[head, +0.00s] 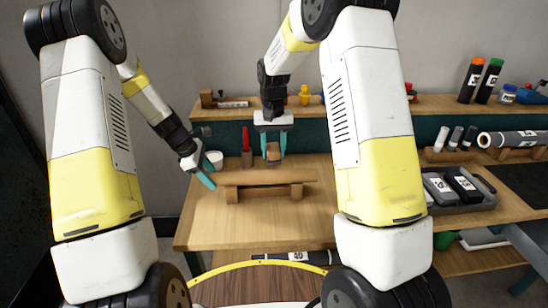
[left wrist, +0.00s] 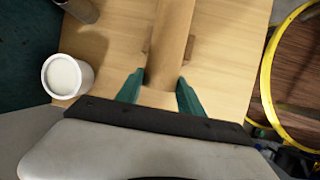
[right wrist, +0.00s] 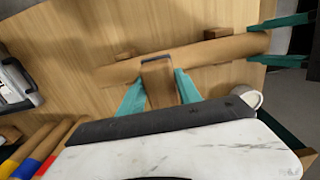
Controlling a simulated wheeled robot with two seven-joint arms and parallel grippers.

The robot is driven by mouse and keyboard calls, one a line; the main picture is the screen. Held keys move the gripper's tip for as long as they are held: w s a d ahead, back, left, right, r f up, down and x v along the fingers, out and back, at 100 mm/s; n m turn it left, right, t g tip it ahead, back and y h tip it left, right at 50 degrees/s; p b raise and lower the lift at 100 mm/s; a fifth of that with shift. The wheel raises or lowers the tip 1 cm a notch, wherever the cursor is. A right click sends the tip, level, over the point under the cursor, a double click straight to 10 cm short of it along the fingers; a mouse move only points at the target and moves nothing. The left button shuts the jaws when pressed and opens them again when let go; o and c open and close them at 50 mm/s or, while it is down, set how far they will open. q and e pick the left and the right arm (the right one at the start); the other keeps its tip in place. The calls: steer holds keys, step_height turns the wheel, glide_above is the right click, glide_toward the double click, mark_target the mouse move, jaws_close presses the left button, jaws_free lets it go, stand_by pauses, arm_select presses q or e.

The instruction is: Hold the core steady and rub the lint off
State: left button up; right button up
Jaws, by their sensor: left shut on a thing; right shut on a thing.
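The core, a plain brown tube (head: 262,177), lies sideways on a low wooden cradle (head: 233,194). It also shows in the left wrist view (left wrist: 174,35) and the right wrist view (right wrist: 205,53). My left gripper (left wrist: 160,92) is shut on the core's left end, one teal finger on each side. My right gripper (head: 274,152) points down, shut on a small brown block (right wrist: 158,82) with a dark edge. The block is at the core's back side, near mid-length; I cannot tell whether they touch. I cannot make out any lint on the core.
A white cup (left wrist: 68,76) stands behind the core's left end, close to my left gripper. A red-handled tool (head: 246,148) stands at the back. The bench front is clear.

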steer(key=shift+r, duration=1.6)
arm_select(q)
steer(key=o, duration=1.5)
